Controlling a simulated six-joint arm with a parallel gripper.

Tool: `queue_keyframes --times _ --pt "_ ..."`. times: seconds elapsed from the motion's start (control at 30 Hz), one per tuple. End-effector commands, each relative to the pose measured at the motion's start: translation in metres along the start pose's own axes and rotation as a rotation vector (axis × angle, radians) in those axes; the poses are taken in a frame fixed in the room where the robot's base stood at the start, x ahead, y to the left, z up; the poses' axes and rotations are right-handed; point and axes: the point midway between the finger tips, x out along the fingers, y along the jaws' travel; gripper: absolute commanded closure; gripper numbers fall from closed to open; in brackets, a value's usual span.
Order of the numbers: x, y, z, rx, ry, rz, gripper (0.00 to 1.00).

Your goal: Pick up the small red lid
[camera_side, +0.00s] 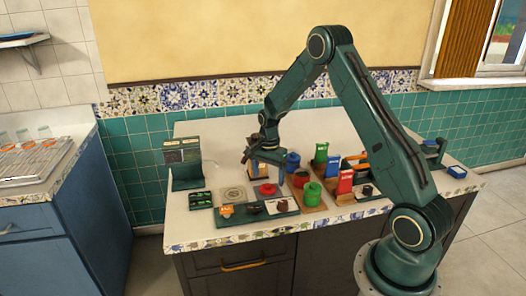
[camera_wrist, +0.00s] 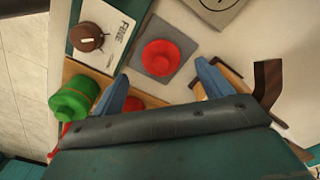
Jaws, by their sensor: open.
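A small red round lid with a raised knob (camera_wrist: 160,57) sits on a grey square pad (camera_wrist: 181,63) in the wrist view. In the side view it appears as a low red disc (camera_side: 267,189) on the counter. My gripper (camera_side: 266,168) is above it, pointing down. In the wrist view my two blue fingertips (camera_wrist: 161,75) are spread wide, with the lid lying ahead of the gap between them. Nothing is held.
A green lidded pot (camera_wrist: 76,98) and another red piece (camera_wrist: 132,103), partly hidden by a finger, stand at left. A dark knob on a white panel (camera_wrist: 90,36) is near. In the side view, blue (camera_side: 293,161) and green (camera_side: 312,193) containers stand close to the right.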

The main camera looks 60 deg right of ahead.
Motion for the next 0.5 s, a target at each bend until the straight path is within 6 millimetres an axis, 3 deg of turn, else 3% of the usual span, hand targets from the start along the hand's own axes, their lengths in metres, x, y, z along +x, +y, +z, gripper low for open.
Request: queue_keyframes --times 0.3,0.5 --pt "0.034 -0.001 0.0 0.0 -0.001 0.002 0.22" --pt "0.038 -0.001 0.0 0.0 0.0 0.0 0.22"
